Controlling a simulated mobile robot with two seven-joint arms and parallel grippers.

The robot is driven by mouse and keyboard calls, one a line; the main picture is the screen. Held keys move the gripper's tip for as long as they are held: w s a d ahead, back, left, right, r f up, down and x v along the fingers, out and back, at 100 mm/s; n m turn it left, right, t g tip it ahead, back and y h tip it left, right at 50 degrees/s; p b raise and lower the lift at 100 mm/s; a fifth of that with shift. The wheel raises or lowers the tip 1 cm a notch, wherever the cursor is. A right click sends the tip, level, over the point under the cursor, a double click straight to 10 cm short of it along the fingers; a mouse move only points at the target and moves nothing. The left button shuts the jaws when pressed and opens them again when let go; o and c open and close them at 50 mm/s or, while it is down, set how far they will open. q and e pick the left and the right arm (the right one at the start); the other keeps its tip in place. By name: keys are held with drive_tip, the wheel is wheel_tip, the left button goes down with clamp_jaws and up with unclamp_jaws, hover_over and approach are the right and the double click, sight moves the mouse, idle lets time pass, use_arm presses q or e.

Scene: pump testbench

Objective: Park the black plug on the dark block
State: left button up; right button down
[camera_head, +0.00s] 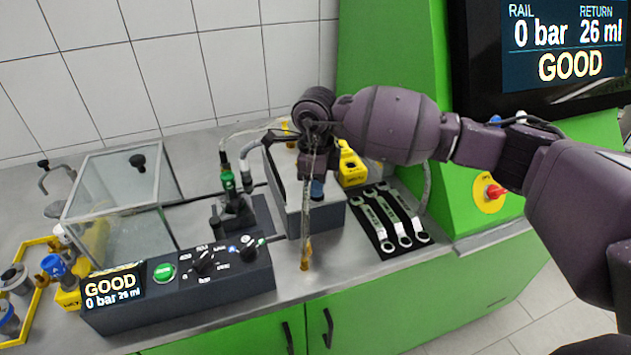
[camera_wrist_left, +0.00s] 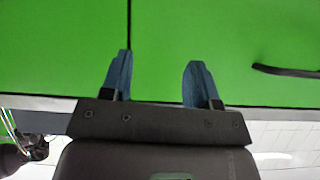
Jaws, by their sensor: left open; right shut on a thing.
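My right gripper (camera_head: 317,186) points down near the dark grey block (camera_head: 330,216), behind an upright clear tube (camera_head: 306,225) with amber at its bottom. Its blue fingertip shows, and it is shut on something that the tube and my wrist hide. I cannot tell whether it touches the block. A black plug-like end on a hose (camera_head: 223,156) shows above a green fitting (camera_head: 228,181) at the left; another dark end (camera_head: 247,181) is beside it. My left gripper (camera_wrist_left: 158,76) is open and empty in the left wrist view, facing a green cabinet front.
A dark control box (camera_head: 190,275) with a green button stands in front, beside a clear-walled case (camera_head: 125,215). Wrenches (camera_head: 393,218) lie on a black mat to the right. A yellow object (camera_head: 351,167) stands behind them. The bench's front edge is close.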

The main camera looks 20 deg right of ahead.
drive_tip(key=shift+f, duration=0.2)
idle(0.5)
drive_tip(key=c, duration=0.9)
unclamp_jaws()
drive_tip(key=shift+r, duration=0.1)
drive_tip(key=shift+r+p, duration=1.5)
drive_tip(key=shift+r, duration=2)
drive_tip(key=shift+a+f, duration=0.1)
